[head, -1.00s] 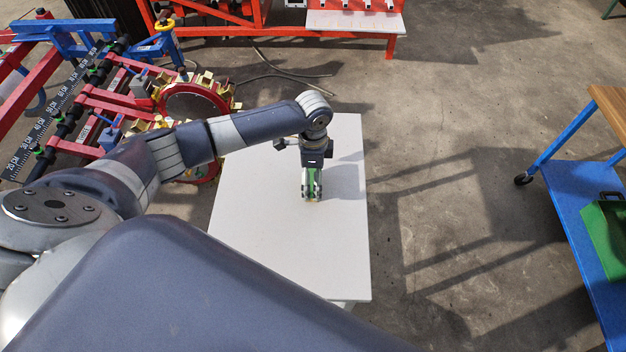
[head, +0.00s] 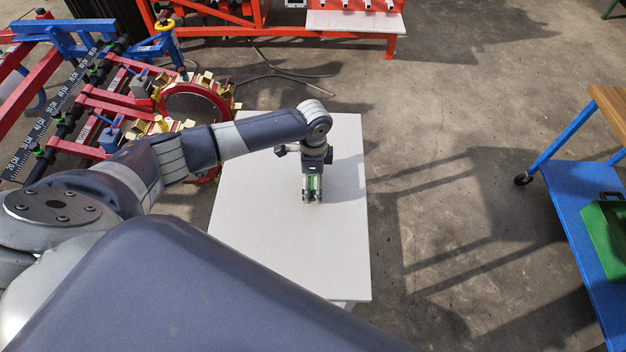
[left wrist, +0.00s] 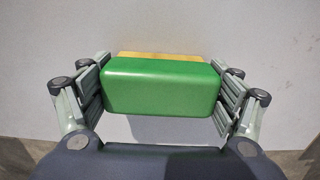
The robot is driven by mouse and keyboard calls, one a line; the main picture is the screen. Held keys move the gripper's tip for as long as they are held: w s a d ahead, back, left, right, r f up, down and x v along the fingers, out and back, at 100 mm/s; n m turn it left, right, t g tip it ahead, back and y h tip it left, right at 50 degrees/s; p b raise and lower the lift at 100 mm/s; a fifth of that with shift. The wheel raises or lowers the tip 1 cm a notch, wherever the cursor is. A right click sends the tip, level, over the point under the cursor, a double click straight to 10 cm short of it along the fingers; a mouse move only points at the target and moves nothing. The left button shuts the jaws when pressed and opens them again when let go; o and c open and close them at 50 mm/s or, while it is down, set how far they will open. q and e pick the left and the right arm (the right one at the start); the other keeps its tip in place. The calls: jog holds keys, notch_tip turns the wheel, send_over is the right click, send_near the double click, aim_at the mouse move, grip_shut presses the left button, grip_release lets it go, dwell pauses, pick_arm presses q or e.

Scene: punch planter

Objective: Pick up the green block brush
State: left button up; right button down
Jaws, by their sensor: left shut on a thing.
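The green block brush (left wrist: 160,88) sits between the fingers of my left gripper (left wrist: 160,92) in the left wrist view, with a yellowish strip along its far edge. The finger pads press on both its ends, so the gripper is shut on it. In the head view my left gripper (head: 312,196) points down over the white table (head: 265,245), and a little green of the brush shows between its fingers. Whether the brush touches the tabletop is hard to tell. My right gripper is not in view.
The rest of the white tabletop is bare. A red and blue machine frame (head: 95,100) stands at the left. A blue cart (head: 590,215) with a green case (head: 608,235) stands at the right. Open concrete floor lies between table and cart.

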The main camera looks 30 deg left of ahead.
pick_arm(q)
jog(key=shift+r, duration=0.45)
notch_tip(320, 180, up, 2)
jog(key=shift+r, duration=0.1)
jog(key=s+d, duration=0.3)
jog(key=d, duration=0.1)
jog(key=s+d+r, duration=0.1)
jog(key=s+d, duration=0.6)
jog(key=d, duration=0.1)
jog(key=shift+s+d+r+b, duration=0.15)
jog(key=shift+r+b, duration=0.25)
